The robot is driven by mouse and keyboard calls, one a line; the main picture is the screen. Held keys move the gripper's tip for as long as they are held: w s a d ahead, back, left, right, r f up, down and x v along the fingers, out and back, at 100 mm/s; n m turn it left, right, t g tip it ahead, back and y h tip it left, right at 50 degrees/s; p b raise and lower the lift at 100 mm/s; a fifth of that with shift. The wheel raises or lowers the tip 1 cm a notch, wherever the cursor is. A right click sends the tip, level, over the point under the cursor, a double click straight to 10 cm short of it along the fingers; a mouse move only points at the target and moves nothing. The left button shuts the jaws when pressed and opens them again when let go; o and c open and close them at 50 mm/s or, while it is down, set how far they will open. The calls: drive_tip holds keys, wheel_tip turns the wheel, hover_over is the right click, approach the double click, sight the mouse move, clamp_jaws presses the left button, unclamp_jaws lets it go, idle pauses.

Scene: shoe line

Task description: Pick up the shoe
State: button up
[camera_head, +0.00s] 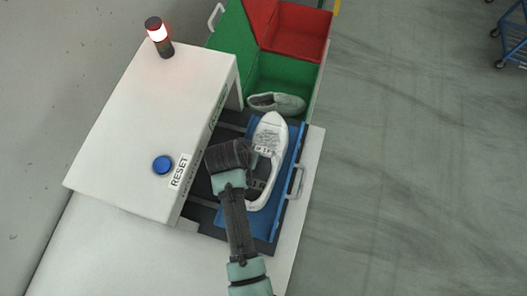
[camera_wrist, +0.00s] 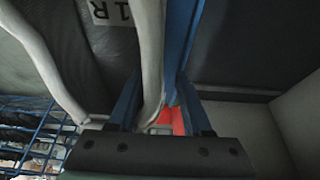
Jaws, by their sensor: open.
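A white shoe (camera_head: 270,131) with a dark, lettered inside lies lengthwise on a blue tray (camera_head: 284,185). My gripper (camera_head: 258,158) is over the shoe's middle, and the wrist hides part of its left side. In the wrist view, my gripper (camera_wrist: 158,92) is open. One pale side wall of the shoe (camera_wrist: 151,50) runs between the two blue fingers. A label shows on the dark inside, left of that wall. I cannot tell whether either finger touches the shoe.
A white housing with a blue reset button (camera_head: 163,165) and a lit red lamp (camera_head: 157,32) stands on the left. A green bin (camera_head: 293,73) holding another pale shoe (camera_head: 277,103) and a red bin (camera_head: 300,30) are beyond the tray. Open floor lies right.

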clamp_jaws()
idle(1.4)
